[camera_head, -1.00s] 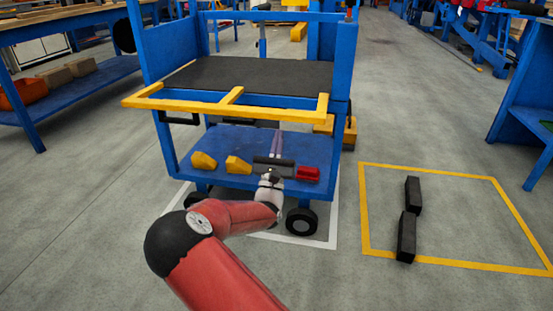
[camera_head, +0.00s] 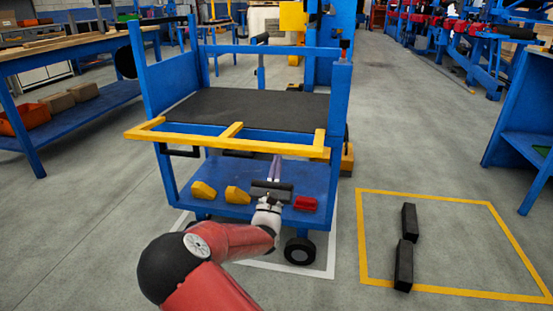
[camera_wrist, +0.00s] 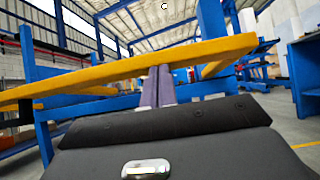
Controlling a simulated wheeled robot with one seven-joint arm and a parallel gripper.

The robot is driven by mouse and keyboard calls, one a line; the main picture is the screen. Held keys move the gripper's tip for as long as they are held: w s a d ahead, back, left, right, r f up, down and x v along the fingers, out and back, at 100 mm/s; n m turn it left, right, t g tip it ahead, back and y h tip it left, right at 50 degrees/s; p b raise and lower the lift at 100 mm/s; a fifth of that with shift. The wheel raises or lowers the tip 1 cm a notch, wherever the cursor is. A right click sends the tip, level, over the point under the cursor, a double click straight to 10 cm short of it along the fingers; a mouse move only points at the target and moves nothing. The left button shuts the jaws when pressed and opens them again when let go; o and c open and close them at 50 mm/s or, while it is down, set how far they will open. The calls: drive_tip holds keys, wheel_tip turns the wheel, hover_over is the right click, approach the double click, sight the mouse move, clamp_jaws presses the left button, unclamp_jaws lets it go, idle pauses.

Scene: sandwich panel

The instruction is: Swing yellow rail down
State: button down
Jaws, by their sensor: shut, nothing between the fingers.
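The yellow rail (camera_head: 180,141) is a flat frame that sticks out from the front of the blue cart (camera_head: 341,110) at deck height, about level. In the wrist view the rail (camera_wrist: 100,76) crosses the picture at a slant. My gripper (camera_head: 276,160) is in front of the cart, below the rail and above the lower shelf. In the wrist view my gripper's fingers (camera_wrist: 158,72) are together, empty, and point up towards the rail's lower edge. I cannot tell whether the tips touch it.
The cart's lower shelf (camera_head: 222,172) holds two yellow blocks (camera_head: 204,191) and a red block (camera_head: 305,204). Two black blocks (camera_head: 404,264) lie in a yellow floor outline on the right. A workbench (camera_head: 60,49) stands at left. The floor right of the cart is mostly clear.

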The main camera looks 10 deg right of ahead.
sight(277, 151)
drive_tip(key=shift+g, duration=0.4)
drive_tip(key=r+p, duration=0.2)
drive_tip(key=p, duration=0.1)
drive_tip(key=r+p, duration=0.2)
drive_tip(key=p, duration=0.1)
drive_tip(key=shift+w+d+r, duration=0.1)
drive_tip(key=shift+w+r, duration=0.1)
drive_tip(key=shift+r, duration=0.1)
drive_tip(key=shift+f, duration=0.1)
